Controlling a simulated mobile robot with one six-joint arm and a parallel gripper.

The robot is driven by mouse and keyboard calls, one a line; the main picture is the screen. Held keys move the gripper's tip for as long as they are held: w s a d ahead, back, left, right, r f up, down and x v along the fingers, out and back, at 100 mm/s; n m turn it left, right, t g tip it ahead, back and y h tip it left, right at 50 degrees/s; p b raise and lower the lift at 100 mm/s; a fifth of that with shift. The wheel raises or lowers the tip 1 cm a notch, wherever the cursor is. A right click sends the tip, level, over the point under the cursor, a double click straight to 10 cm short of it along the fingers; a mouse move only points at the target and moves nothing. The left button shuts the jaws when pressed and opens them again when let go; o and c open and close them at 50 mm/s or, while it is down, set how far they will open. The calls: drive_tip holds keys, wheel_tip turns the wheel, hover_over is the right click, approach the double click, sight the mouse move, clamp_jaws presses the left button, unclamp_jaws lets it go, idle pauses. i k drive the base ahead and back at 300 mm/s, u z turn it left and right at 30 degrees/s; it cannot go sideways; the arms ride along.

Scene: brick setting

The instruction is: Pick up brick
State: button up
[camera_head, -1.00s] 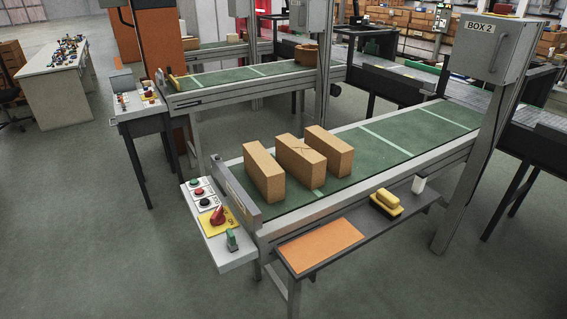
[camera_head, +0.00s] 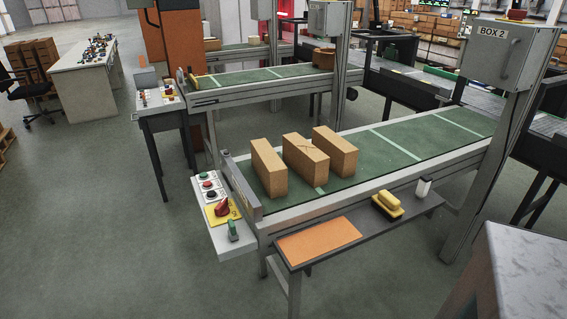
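Three tan bricks stand on edge, side by side, near the left end of a green conveyor belt (camera_head: 405,145). They are the left brick (camera_head: 268,168), the middle brick (camera_head: 305,160) and the right brick (camera_head: 336,153). The left brick is closest to the grey end plate of the belt. Small gaps separate the bricks at places. My gripper is not in view.
A control panel (camera_head: 216,240) with buttons and a red switch sits at the belt's left end. A side shelf holds an orange mat (camera_head: 318,240) and a yellow-handled brush (camera_head: 388,205). A grey-white surface (camera_head: 530,265) fills the lower right.

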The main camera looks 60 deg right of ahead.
sight(304, 158)
drive_tip(key=u, duration=0.65)
drive_tip(key=i, duration=0.75)
drive_tip(key=z, duration=2.1)
drive_tip(key=i, duration=0.65)
drive_tip(key=u, duration=0.25)
